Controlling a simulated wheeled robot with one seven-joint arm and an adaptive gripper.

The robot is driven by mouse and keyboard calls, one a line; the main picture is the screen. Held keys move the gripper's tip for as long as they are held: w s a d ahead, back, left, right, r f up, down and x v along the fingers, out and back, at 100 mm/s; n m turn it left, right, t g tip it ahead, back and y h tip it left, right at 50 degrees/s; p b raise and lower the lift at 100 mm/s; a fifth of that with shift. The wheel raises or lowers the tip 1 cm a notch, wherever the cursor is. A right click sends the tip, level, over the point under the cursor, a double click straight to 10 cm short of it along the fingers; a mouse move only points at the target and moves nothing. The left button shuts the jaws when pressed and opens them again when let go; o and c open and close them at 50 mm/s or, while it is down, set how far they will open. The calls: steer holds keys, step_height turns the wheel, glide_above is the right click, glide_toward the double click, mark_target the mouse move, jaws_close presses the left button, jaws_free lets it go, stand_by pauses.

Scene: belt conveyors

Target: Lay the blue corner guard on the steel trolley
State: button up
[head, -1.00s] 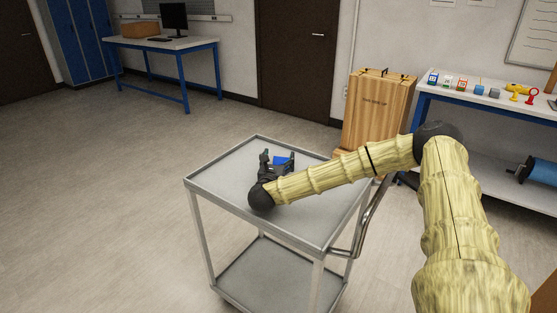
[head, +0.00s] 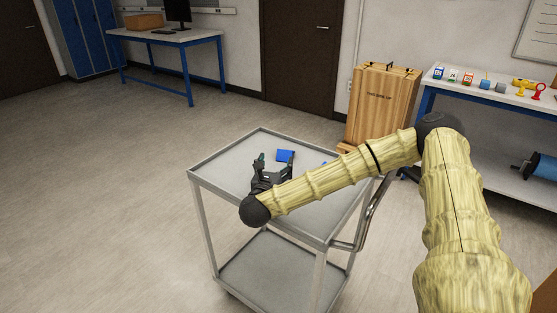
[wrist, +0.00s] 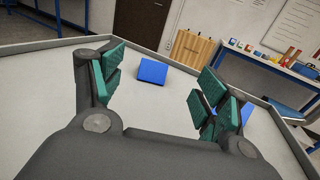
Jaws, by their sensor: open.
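The blue corner guard (head: 285,155) lies on the top deck of the steel trolley (head: 230,160), towards its far side. In the wrist view the guard (wrist: 152,71) rests on the grey deck ahead of the fingers, with clear deck around it. My gripper (head: 273,163) is open and empty, low over the trolley and on the near side of the guard. In the wrist view the green-padded fingers of my gripper (wrist: 158,88) stand wide apart, and the guard shows beyond them, not touching either pad.
A second blue item (head: 324,163) shows at the trolley's right side, partly hidden by my arm. A wooden case (head: 382,105) stands behind the trolley. A bench (head: 500,92) with several small items is at right. Floor to the left is clear.

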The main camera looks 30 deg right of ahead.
steer(key=shift+v, duration=1)
steer(key=shift+r, duration=0.1)
